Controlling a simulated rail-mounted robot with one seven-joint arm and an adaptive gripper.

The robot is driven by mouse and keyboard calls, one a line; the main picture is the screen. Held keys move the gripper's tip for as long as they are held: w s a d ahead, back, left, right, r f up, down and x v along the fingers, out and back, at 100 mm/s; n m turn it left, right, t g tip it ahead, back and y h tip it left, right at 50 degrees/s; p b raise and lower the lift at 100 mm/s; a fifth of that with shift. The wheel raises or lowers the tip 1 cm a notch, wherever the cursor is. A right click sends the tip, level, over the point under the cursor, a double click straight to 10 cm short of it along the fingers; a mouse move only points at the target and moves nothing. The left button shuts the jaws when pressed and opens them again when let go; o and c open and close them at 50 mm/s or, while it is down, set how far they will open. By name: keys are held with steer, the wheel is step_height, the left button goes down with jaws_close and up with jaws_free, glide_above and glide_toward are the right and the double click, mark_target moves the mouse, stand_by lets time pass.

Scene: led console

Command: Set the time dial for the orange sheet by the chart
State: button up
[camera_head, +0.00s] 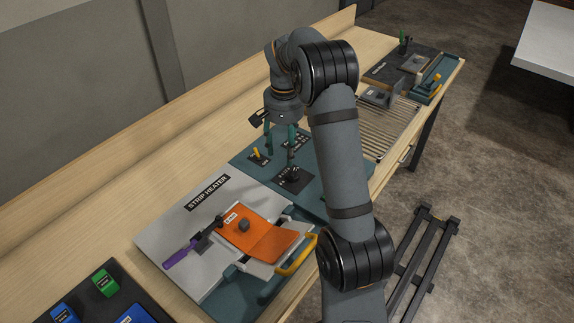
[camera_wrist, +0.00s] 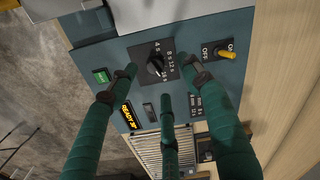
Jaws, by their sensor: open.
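The time dial (camera_wrist: 156,66) is a black knob on a dark square plate with white seconds marks around it; I cannot read its setting surely. It also shows in the head view (camera_head: 292,175). My gripper (camera_wrist: 163,82) is open, its green fingers spread around the dial's area from above, with nothing between them. In the head view my gripper (camera_head: 281,148) hangs over the teal panel. The orange sheet (camera_head: 270,243) lies on the strip heater with a small white label, too small to read. A chart (camera_wrist: 195,106) of small white text is partly hidden by a finger.
A yellow toggle switch (camera_wrist: 226,54) with OFF and ON marks sits beside the dial. A lit READY display (camera_wrist: 128,115) is on the same panel. The strip heater (camera_head: 165,232) has a purple-handled tool (camera_head: 180,253) and a yellow handle (camera_head: 297,256). A slatted rack (camera_head: 385,130) stands beyond.

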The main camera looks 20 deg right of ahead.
mark_target(293, 172)
steer(key=shift+m, duration=0.7)
steer(key=d+f, duration=0.1)
steer(key=f, duration=0.2)
steer(key=d+f+p, duration=0.1)
steer(key=f, duration=0.2)
steer(key=d+f+p, duration=0.1)
steer(key=f, duration=0.2)
steer(key=shift+f, duration=0.4)
steer(key=shift+c, duration=1.2)
steer(key=c, duration=0.9)
